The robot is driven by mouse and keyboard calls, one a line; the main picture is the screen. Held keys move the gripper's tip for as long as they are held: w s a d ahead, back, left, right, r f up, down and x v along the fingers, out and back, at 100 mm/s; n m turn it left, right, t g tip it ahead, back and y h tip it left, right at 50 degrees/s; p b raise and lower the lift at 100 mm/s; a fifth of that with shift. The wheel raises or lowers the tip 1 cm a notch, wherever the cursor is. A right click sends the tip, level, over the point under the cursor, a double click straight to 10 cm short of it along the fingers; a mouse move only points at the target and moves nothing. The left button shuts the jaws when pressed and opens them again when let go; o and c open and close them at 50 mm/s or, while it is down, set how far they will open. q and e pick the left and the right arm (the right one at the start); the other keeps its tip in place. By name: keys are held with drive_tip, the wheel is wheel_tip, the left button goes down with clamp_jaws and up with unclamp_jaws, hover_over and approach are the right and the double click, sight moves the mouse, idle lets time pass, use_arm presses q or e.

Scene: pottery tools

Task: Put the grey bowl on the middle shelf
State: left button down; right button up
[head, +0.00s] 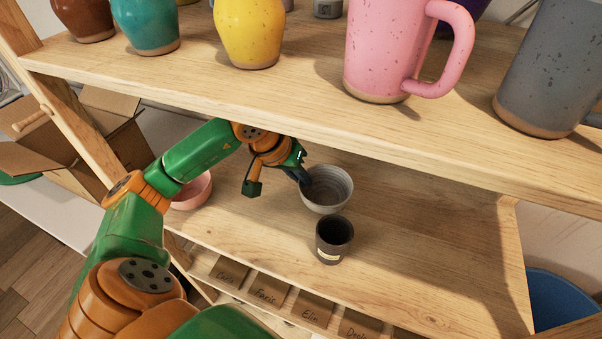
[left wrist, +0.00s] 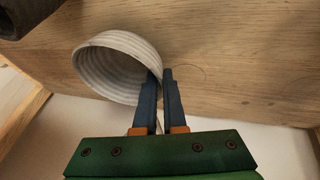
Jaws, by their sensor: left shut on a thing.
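The grey bowl (head: 326,190) is at the middle shelf (head: 430,235), behind a small dark cup (head: 334,238). My left gripper (head: 302,176) reaches in from the left under the upper shelf and is shut on the bowl's left rim. In the left wrist view the ribbed bowl (left wrist: 115,68) appears tilted, with its rim between the two dark fingers (left wrist: 160,85). I cannot tell whether the bowl's base touches the shelf. My right gripper is not in view.
The upper shelf (head: 300,110) hangs close above my left arm and carries a yellow vase (head: 249,35), a pink mug (head: 395,50) and a grey mug (head: 550,70). A pink bowl (head: 193,190) is at the left. The middle shelf's right side is clear.

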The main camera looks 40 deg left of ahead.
use_arm(q)
drive_tip(key=c, duration=1)
unclamp_jaws()
